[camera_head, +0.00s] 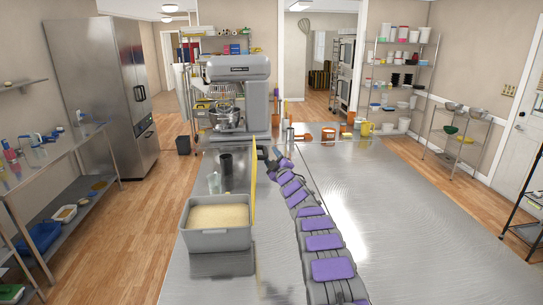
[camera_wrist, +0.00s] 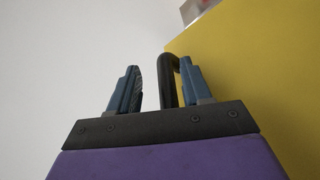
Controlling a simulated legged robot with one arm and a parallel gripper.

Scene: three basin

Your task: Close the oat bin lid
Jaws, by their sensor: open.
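The oat bin (camera_head: 217,241) is a grey tub full of pale oats on the near left of the steel table. Its yellow lid (camera_head: 254,185) stands upright and open along the bin's right side, seen nearly edge-on. The lid's flat yellow face (camera_wrist: 270,90) fills the right of the wrist view. A curved black handle (camera_wrist: 168,88) lies between the fingers, close to the right one; I cannot tell if they touch. My gripper (camera_wrist: 158,65) is open around the handle. In the head view my gripper (camera_head: 267,158) is small, just right of the lid's far end.
A dark cup (camera_head: 226,164) and a clear container (camera_head: 214,182) stand behind the bin. A large grey mixer (camera_head: 240,95) stands farther back. Orange pots and other items line the table's far end. The table (camera_head: 400,210) right of my arm is clear.

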